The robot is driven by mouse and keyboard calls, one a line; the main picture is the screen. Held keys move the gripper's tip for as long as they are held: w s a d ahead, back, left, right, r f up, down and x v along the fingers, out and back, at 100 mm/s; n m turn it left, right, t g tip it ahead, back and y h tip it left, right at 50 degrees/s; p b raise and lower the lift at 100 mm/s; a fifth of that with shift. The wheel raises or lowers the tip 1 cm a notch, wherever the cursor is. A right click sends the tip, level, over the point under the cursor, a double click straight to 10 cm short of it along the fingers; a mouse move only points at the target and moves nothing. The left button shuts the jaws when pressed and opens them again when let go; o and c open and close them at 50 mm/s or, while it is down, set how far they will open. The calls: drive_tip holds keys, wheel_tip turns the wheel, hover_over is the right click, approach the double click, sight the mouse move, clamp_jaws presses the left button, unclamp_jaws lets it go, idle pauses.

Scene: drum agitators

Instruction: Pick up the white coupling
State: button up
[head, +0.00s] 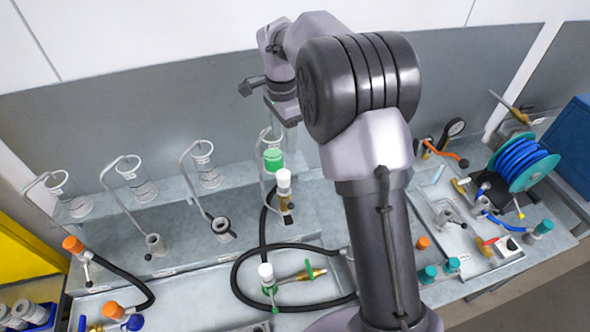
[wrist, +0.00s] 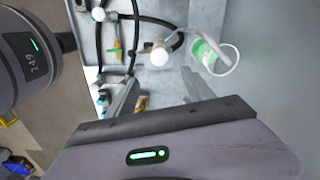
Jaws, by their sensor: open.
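Two white couplings show. One white coupling (head: 284,180) stands upright with a brass part below it, in front of the green-filled holder; it also shows in the wrist view (wrist: 159,54). Another white-topped coupling (head: 266,272) with a green lower part stands nearer the front, by the black hose, and shows at the wrist view's top left (wrist: 98,14). My gripper (head: 258,98) is open and empty, raised above and behind the first coupling. In the wrist view my gripper's (wrist: 161,80) two fingers are spread, with the first coupling just beyond their gap, apart from them.
A green cylinder (head: 273,160) sits in a wire-held glass beside the first coupling. Several empty glass holders (head: 135,180) stand to the left. A black hose (head: 238,262) loops over the bench. A blue hose reel (head: 524,160) and tray are at right. The grey wall (head: 170,110) is close behind.

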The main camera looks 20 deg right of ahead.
hover_over(283, 174)
drive_tip(key=f, duration=0.5)
drive_tip(key=s+f, duration=0.1)
drive_tip(key=f, duration=0.1)
drive_tip(key=shift+d+f, duration=0.2)
drive_tip(key=f, duration=0.6)
drive_tip(key=w+f, duration=0.1)
drive_tip(key=f, duration=0.1)
drive_tip(key=shift+a+f+p, duration=0.2)
drive_tip(key=shift+f+p, duration=0.1)
drive_tip(key=shift+f, duration=0.1)
drive_tip(key=shift+w+f, duration=0.15)
drive_tip(key=shift+f, duration=0.3)
drive_tip(key=shift+r, duration=0.1)
drive_tip(key=shift+c, duration=1.3)
clamp_jaws()
